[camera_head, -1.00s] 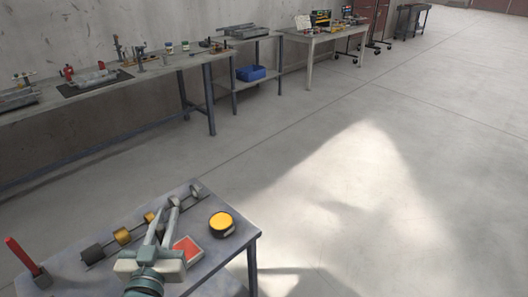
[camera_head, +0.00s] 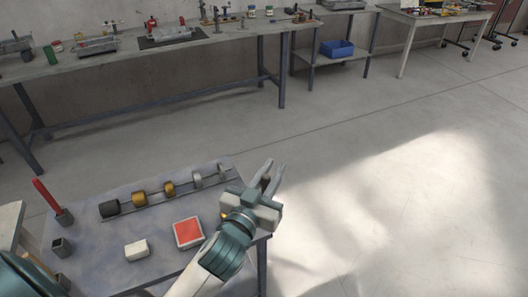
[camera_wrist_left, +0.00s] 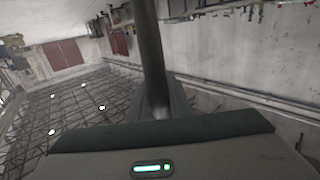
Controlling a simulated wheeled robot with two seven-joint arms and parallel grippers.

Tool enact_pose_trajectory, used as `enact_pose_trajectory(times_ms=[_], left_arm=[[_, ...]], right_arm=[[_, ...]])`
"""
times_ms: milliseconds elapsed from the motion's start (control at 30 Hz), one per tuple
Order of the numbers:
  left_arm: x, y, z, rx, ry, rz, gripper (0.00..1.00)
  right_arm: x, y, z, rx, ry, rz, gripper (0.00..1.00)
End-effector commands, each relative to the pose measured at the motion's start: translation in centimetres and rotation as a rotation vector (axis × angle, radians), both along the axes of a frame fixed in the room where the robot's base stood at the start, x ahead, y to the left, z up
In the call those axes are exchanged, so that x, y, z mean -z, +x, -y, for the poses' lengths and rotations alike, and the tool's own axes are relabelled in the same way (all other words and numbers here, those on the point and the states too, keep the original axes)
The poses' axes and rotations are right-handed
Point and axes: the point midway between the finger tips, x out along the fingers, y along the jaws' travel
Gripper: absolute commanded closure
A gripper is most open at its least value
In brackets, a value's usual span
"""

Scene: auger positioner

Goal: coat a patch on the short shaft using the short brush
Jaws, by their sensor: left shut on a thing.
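My left gripper (camera_head: 270,177) is raised over the right edge of the near table, fingers pointing away. In the left wrist view a dark rod (camera_wrist_left: 151,50), which looks like the short brush's handle, stands up from between its fingers. The brush's tip cannot be made out. A red-handled brush (camera_head: 45,195) stands in a holder at the table's left. A holder (camera_head: 62,246) in front of it looks empty. Grey shaft-like pieces lie in fixtures on the back bench, one on a dark mat (camera_head: 172,43). I cannot tell which is the short shaft. My right gripper is not seen.
The near table (camera_head: 100,272) holds a rod with several collars (camera_head: 169,188), a red-topped square box (camera_head: 188,232) and a white block (camera_head: 136,249). A yellow round thing is mostly hidden behind my gripper. Open floor (camera_head: 350,180) separates it from the back bench (camera_head: 120,58).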

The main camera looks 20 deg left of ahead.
Motion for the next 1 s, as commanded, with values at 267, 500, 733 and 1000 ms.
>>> enact_pose_trajectory(times_ms=[267,500,733,1000], left_arm=[[0.0,0.0,0.0,0.0,0.0,0.0,1.0],[-0.1,0.3,-0.2,-0.002,0.007,-0.001,1.0],[0.3,2.7,-1.8,-0.022,0.077,-0.017,1.0],[2.7,7.1,-6.4,-0.055,0.221,-0.059,1.0]], right_arm=[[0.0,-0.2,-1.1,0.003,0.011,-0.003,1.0],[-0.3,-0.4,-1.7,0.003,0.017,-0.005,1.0],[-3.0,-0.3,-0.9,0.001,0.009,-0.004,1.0],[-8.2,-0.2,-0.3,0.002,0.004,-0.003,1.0]])
